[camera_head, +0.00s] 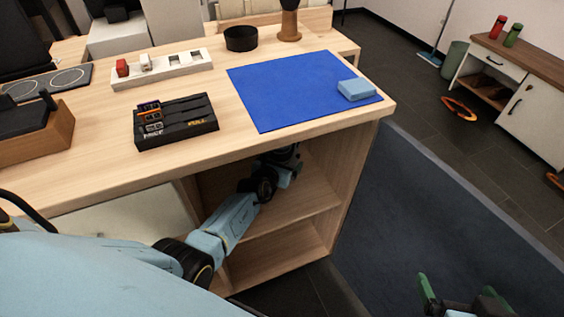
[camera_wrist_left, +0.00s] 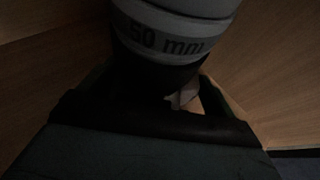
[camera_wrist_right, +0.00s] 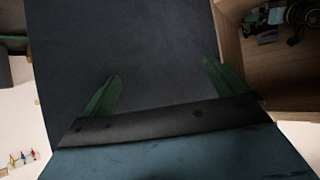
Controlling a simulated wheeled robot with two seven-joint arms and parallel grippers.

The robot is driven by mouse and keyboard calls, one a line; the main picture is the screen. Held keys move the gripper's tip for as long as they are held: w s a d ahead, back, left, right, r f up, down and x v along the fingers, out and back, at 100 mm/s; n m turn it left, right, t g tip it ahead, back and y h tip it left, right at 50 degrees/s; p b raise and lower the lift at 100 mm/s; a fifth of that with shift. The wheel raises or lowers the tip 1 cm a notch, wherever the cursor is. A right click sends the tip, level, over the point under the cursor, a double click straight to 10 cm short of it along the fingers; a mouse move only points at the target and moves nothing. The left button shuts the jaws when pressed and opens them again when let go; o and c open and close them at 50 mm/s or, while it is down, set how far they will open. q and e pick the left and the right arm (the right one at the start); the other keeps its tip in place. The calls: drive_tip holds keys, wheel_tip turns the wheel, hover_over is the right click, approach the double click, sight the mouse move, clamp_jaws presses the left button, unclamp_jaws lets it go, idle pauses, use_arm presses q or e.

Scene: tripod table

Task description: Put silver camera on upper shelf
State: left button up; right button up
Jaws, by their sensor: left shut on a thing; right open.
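The silver camera shows close up in the left wrist view as a dark grey lens barrel (camera_wrist_left: 165,40) marked "50 mm"; most of its body is out of frame or in shadow. My left gripper (camera_wrist_left: 157,78) is shut on it. In the head view my left arm reaches under the tabletop, with the left gripper (camera_head: 282,166) inside the upper shelf (camera_head: 290,208) compartment. The tabletop edge partly hides it, and I cannot tell whether the camera touches the board. My right gripper (camera_head: 458,291) is open and empty over the dark carpet; its green fingers (camera_wrist_right: 162,72) stand apart.
The carpet (camera_head: 430,200) is clear.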

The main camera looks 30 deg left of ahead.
sight(280, 162)
use_arm(q)
drive_tip(key=shift+w+r, duration=0.15)
use_arm(e)
drive_tip(key=shift+w+a+r, duration=0.15)
drive_tip(key=shift+r, duration=0.15)
use_arm(q)
drive_tip(key=o, duration=1.2)
drive_tip(key=shift+f, duration=0.2)
